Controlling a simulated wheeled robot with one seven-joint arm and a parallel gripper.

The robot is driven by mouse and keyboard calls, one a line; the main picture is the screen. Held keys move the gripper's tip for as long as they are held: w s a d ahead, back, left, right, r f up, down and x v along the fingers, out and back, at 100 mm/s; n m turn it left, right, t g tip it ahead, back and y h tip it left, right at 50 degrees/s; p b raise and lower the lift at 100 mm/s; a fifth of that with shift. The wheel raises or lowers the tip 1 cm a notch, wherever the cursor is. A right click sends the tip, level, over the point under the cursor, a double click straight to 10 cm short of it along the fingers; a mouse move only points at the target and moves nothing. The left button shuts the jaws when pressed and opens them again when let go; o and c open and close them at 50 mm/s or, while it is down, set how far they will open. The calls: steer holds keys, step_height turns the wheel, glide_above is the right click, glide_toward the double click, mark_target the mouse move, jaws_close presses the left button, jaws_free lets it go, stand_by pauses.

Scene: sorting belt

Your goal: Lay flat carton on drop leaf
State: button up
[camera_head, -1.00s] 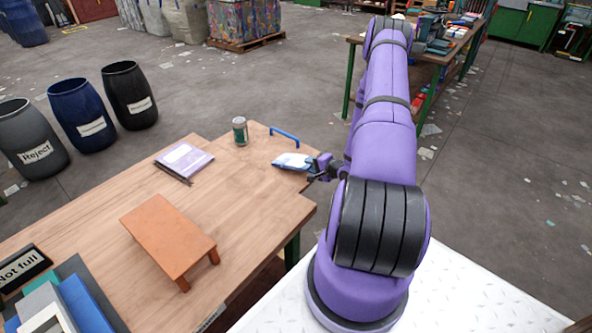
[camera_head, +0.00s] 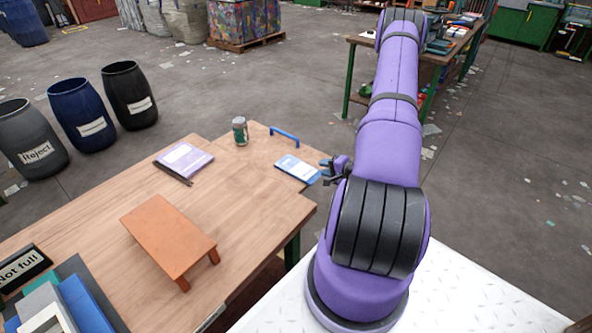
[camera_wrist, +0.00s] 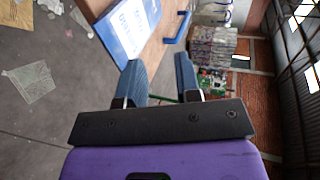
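The flat carton (camera_head: 298,169), white with a blue end, lies flat on the drop leaf (camera_head: 257,157), close to the leaf's right edge. In the wrist view the carton (camera_wrist: 130,28) shows its printed face, partly cut off by the frame's top. The drop leaf is the wooden end section with a blue handle (camera_head: 285,134); it is level with the table. My gripper (camera_head: 327,172) is just right of the carton, beyond the leaf's edge. The wrist view shows its two blue fingers (camera_wrist: 160,76) apart with nothing between them, clear of the carton.
A green can (camera_head: 240,131) stands on the leaf left of the handle. A purple-and-white booklet (camera_head: 184,160) and a dark pen lie farther left. A small orange stand (camera_head: 168,236) is nearer. Three barrels (camera_head: 82,115) stand on the floor at left.

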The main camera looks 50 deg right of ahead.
steer(key=shift+s+r, duration=0.15)
steer(key=shift+s, duration=0.35)
steer(key=shift+r, duration=0.1)
step_height(320, 180, up, 7)
steer(key=s, duration=0.2)
steer(key=shift+s, duration=0.4)
